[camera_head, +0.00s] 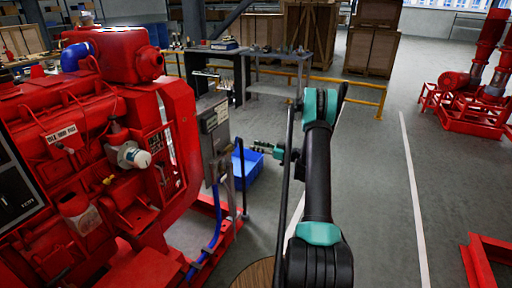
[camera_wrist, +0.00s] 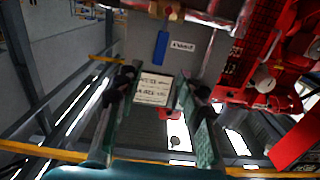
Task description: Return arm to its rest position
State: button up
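My arm (camera_head: 318,180), black with teal joints, rises at the centre right of the head view and bends over at the top. My gripper (camera_head: 262,147) extends left from it towards the grey control panel (camera_head: 214,132), apart from it. In the wrist view the two fingers of my gripper (camera_wrist: 155,100) stand apart with a clear gap. A white label plate with dark text (camera_wrist: 154,88) shows between them, and I see nothing gripped.
The red diesel engine (camera_head: 90,130) fills the left side. A blue bin (camera_head: 246,168) stands on the floor behind my gripper. Workbenches (camera_head: 275,60), a yellow rail (camera_head: 350,82) and wooden crates (camera_head: 370,50) are farther back. Grey floor (camera_head: 385,170) is open to the right.

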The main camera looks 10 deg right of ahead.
jog(key=s+a+r+m+g+h, duration=0.3)
jog(key=s+a+r, duration=0.15)
jog(key=s, duration=0.55)
jog(key=s+a+r+m+g+h, duration=0.25)
jog(key=s+a+h, duration=0.2)
jog(key=s, duration=0.45)
jog(key=s+d+f+m+h, duration=0.1)
jog(key=s+d+m+h, duration=0.1)
jog(key=s, duration=1.2)
jog(key=s+d+f+m+h, duration=0.2)
jog(key=s+d+h, duration=0.3)
jog(key=s, duration=1)
jog(key=shift+m+g, duration=0.45)
